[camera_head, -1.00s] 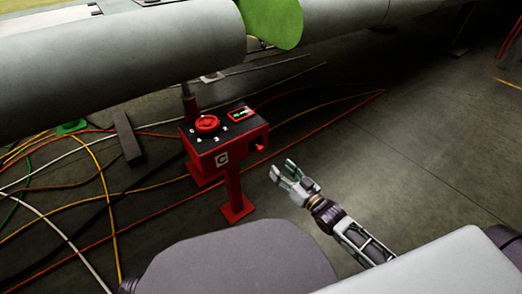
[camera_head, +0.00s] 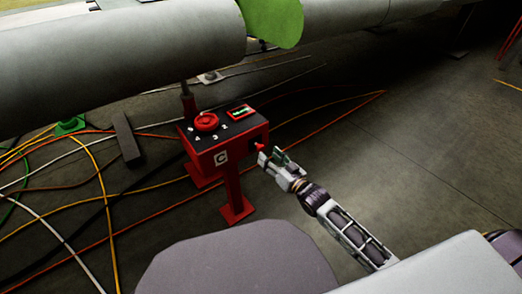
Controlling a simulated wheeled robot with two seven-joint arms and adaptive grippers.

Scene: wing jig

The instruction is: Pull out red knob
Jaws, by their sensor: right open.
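The red control box (camera_head: 228,156), marked with a C, stands on a red post. A small red knob (camera_head: 259,147) sticks out of its right side. A round red dial (camera_head: 206,121) sits on its black top. My right gripper (camera_head: 268,157) is open, with its fingertips at the small red knob. I cannot tell whether the fingers touch it. My left gripper is not in view.
A large grey cylindrical wing part (camera_head: 120,70) spans the top left, above and behind the box. Several coloured cables (camera_head: 95,200) lie on the floor at left. The floor at right (camera_head: 430,140) is clear.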

